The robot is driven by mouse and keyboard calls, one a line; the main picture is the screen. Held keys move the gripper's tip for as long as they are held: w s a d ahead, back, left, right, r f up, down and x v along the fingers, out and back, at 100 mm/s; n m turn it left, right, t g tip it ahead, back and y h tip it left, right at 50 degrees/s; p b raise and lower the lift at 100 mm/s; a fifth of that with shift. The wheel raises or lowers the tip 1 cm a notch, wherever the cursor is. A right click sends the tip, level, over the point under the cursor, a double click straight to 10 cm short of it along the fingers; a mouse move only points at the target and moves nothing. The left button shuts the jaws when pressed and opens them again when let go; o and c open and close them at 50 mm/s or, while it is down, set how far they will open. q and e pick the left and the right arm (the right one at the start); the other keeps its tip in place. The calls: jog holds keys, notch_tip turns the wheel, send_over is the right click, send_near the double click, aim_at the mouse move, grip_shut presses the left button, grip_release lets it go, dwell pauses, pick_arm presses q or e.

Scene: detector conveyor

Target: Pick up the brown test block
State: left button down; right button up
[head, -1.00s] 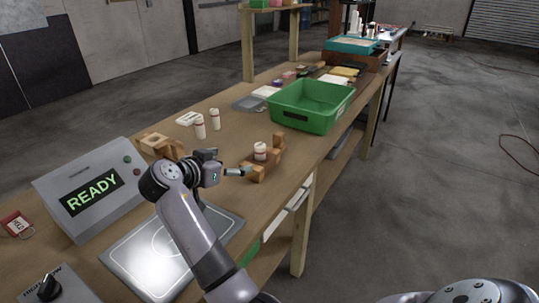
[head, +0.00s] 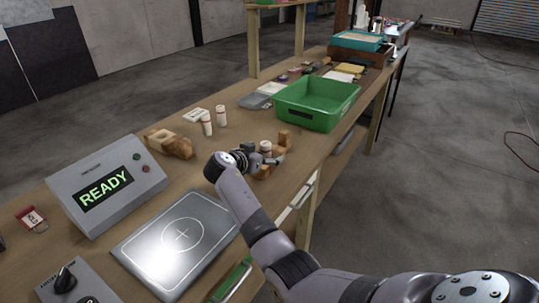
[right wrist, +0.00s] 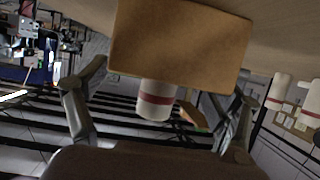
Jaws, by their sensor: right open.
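In the right wrist view, which looks upside down, a plain brown block (right wrist: 180,45) fills the top middle, close in front of the camera. My right gripper (right wrist: 160,110) is open, one finger at each side of the picture, with the block between or just ahead of the fingers; I cannot tell whether they touch it. In the head view my right gripper (head: 268,159) is low over the bench among brown wooden blocks (head: 284,136) and partly hides them. A white bottle with a red band (right wrist: 155,100) stands just behind the block. My left gripper is not in view.
Two white bottles (head: 207,124) stand left of the blocks, near another wooden piece (head: 168,145). A green bin (head: 318,105) lies beyond. A grey READY box (head: 105,185) and a metal plate (head: 180,240) lie nearer. The bench's right edge is close to the blocks.

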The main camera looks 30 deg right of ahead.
jog(key=shift+x, duration=0.8)
jog(key=c, duration=1.4)
